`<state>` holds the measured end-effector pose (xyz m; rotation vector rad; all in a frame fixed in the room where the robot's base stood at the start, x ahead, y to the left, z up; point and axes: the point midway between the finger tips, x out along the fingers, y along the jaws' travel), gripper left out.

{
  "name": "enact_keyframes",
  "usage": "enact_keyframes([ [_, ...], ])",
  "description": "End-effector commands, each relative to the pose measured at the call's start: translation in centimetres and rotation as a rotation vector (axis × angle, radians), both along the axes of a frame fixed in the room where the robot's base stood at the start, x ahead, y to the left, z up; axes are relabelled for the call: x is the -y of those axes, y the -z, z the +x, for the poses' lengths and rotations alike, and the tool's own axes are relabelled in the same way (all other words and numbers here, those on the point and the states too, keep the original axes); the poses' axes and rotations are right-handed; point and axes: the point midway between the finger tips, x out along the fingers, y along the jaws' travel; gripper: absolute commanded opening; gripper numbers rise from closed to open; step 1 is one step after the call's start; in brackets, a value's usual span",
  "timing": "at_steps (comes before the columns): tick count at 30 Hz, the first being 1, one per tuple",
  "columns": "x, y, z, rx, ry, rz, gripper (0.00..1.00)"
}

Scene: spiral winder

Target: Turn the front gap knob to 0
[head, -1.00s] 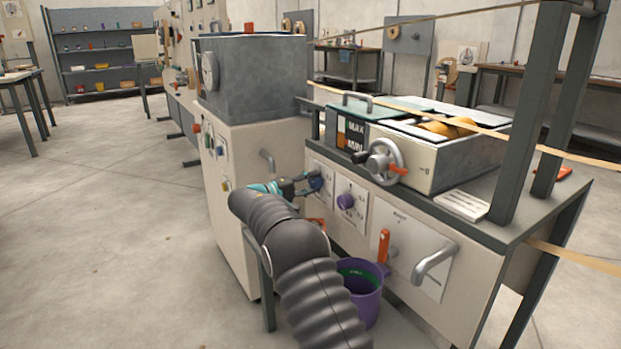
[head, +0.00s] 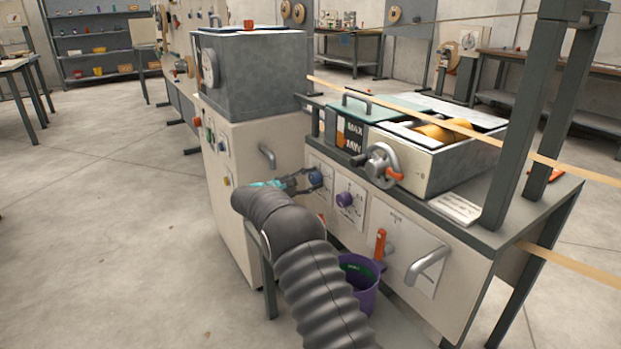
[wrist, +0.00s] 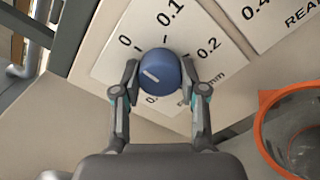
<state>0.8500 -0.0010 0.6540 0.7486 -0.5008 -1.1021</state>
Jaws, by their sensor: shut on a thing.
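The front gap knob is a round blue knob (head: 316,178) on a white dial plate on the machine's front panel. It also shows in the wrist view (wrist: 158,69), with a short white mark slanting to the upper left, on the side of the printed 0. I cannot tell whether the mark lines up exactly with the 0 tick. The plate (wrist: 112,66) also shows 0.1 and 0.2; a lower label is partly hidden. My gripper (wrist: 162,78) is shut on the knob, one finger on each side. It also shows in the head view (head: 306,180).
An orange-handled lever (head: 380,244) and a grey bar handle (head: 428,264) are further right. A purple bucket (head: 361,287) stands below; an orange rim (wrist: 270,98) shows right in the wrist view.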

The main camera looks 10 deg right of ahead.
Motion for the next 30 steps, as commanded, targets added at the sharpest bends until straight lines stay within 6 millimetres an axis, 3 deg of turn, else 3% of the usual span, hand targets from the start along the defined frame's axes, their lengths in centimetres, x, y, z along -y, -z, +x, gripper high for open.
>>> enact_keyframes([
  [22,0.20,0.22,-0.08,-0.080,0.004,-0.031,0.07],
  [23,0.20,0.22,-0.08,-0.080,0.004,-0.031,0.50],
  [25,0.17,0.19,-0.07,-0.079,0.004,-0.031,0.67],
  [30,-0.11,0.12,-0.05,-0.078,-0.001,-0.032,0.67],
])
